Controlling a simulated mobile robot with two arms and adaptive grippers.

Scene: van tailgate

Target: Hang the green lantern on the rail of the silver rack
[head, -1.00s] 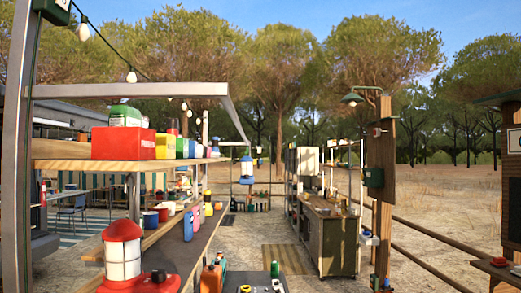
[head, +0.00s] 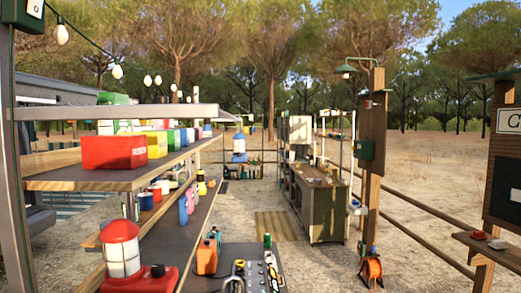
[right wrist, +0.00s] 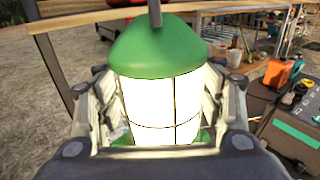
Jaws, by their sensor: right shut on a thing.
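The green lantern (right wrist: 160,50) fills the middle of the right wrist view, upright, with a green cap, a lit white body and dark guard wires. My right gripper (right wrist: 160,130) is shut around its body, with a jaw on either side. A thin grey bar rises above the cap; its top is cut off. In the head view a silver-grey frame has a horizontal rail (head: 120,112) above wooden shelves. I cannot tell whether this is the silver rack. Neither gripper shows in the head view. I cannot tell whether the lantern touches any rail.
A red lantern (head: 122,255) stands at the front left. A red box (head: 113,152) and several coloured containers fill the shelves. An orange can (head: 207,256) stands beside a dark tool-covered surface (head: 240,252). A wooden cabinet (head: 328,210) stands farther back. Open sandy ground lies at right.

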